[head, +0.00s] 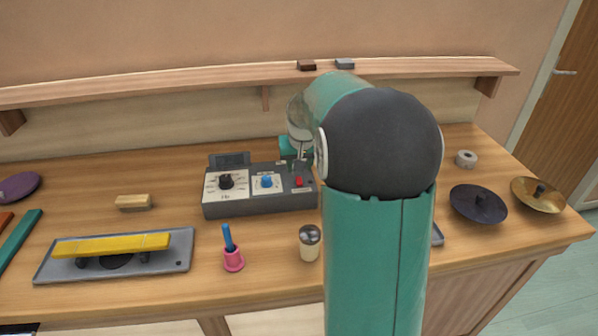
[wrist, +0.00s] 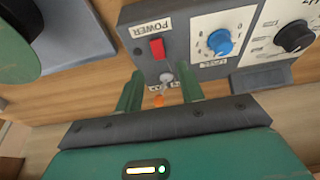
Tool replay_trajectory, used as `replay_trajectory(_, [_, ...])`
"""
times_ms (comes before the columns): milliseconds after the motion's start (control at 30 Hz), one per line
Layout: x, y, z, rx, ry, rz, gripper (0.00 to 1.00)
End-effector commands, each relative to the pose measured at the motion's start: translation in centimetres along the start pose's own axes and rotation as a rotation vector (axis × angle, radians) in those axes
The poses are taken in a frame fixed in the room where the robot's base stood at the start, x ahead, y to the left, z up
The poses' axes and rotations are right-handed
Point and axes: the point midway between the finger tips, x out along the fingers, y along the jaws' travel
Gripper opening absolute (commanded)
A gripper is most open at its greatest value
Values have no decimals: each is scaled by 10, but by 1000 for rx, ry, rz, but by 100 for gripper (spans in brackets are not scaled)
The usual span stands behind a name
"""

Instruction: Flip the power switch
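The grey control box (head: 258,203) stands on the workbench, left of my arm in the head view. Its panel fills the top of the wrist view, upside down, with the word POWER beside a red part (wrist: 157,48). Below that red part in the wrist view is a small grey lever (wrist: 167,78), with a small orange spot (wrist: 158,101) near it. My gripper (wrist: 160,90) is open, its two green fingers apart on either side of the lever. I see no clear contact. In the head view my arm hides most of my gripper.
A blue knob (wrist: 220,41) and a black knob (wrist: 294,36) sit along the same panel. A pink cup (head: 233,262) and a shaker (head: 309,243) stand in front of the box. Dark (head: 478,204) and brass (head: 538,195) cymbals lie at the right. A shelf (head: 200,81) runs behind.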

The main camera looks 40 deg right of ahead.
Motion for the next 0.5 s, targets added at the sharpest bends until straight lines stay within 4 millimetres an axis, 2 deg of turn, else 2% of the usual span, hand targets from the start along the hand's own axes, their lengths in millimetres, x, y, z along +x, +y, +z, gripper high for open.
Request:
replay_trajectory(100, [-29, 0, -1, 0, 5, 0, 38])
replay_trajectory(300, [-70, 0, 0, 1, 3, 0, 38])
replay_trajectory(500, [-90, 0, 0, 0, 1, -1, 38])
